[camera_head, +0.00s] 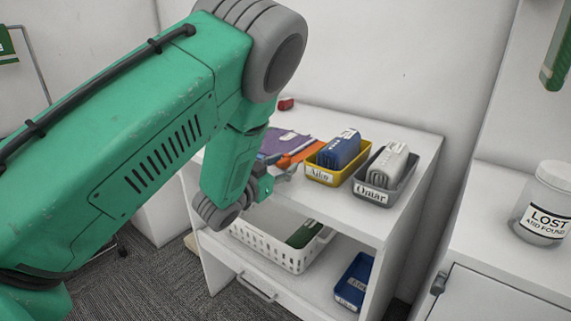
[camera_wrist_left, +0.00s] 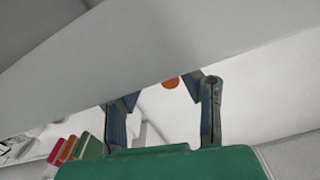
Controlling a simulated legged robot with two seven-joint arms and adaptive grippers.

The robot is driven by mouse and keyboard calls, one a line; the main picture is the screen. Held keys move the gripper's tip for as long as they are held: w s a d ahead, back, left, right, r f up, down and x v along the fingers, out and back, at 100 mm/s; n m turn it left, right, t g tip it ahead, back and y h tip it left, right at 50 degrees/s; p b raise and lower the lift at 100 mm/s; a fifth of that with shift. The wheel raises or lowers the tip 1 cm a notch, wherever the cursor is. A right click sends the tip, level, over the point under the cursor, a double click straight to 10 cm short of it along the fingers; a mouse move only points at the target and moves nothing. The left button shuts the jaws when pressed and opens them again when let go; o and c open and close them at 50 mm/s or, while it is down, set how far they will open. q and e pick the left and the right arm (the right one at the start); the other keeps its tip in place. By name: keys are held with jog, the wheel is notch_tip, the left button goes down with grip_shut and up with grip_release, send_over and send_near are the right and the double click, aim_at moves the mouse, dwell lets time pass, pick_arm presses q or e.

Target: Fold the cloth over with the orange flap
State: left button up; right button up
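A purple cloth (camera_head: 283,141) lies on the top of the white cabinet, toward its back left. Its orange flap (camera_head: 302,154) shows at the cloth's right front side, next to the yellow bin. My left gripper (camera_head: 277,183) is at the cabinet's front left edge, just in front of the cloth, and partly hides it. In the left wrist view the two fingers (camera_wrist_left: 160,93) stand apart with nothing visible held. A small round orange patch (camera_wrist_left: 171,83) shows between the fingertips; I cannot tell whether it is the flap. My right gripper is not in view.
A yellow bin (camera_head: 309,174) labelled Aiko and a grey bin (camera_head: 371,194) labelled Omar stand right of the cloth, each holding a bundle. A white basket (camera_head: 262,246) and blue bin (camera_head: 352,284) sit on the shelf below. A lost-and-found jar (camera_head: 545,190) stands far right.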

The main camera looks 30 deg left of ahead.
pick_arm(q)
jog(key=shift+w, duration=0.35)
jog(key=shift+w+a+f, duration=0.1)
jog(key=shift+a, duration=0.2)
jog(key=shift+a+f, duration=0.2)
jog(key=shift+a, duration=0.35)
jog(key=shift+w, duration=0.1)
jog(key=c, duration=0.6)
jog(key=shift+d+r, duration=0.15)
jog(key=shift+d, duration=0.05)
grip_shut()
jog(key=shift+d, duration=0.3)
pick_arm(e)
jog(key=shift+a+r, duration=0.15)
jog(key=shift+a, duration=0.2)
pick_arm(q)
jog(key=shift+a+r, duration=0.1)
jog(key=shift+a, duration=0.05)
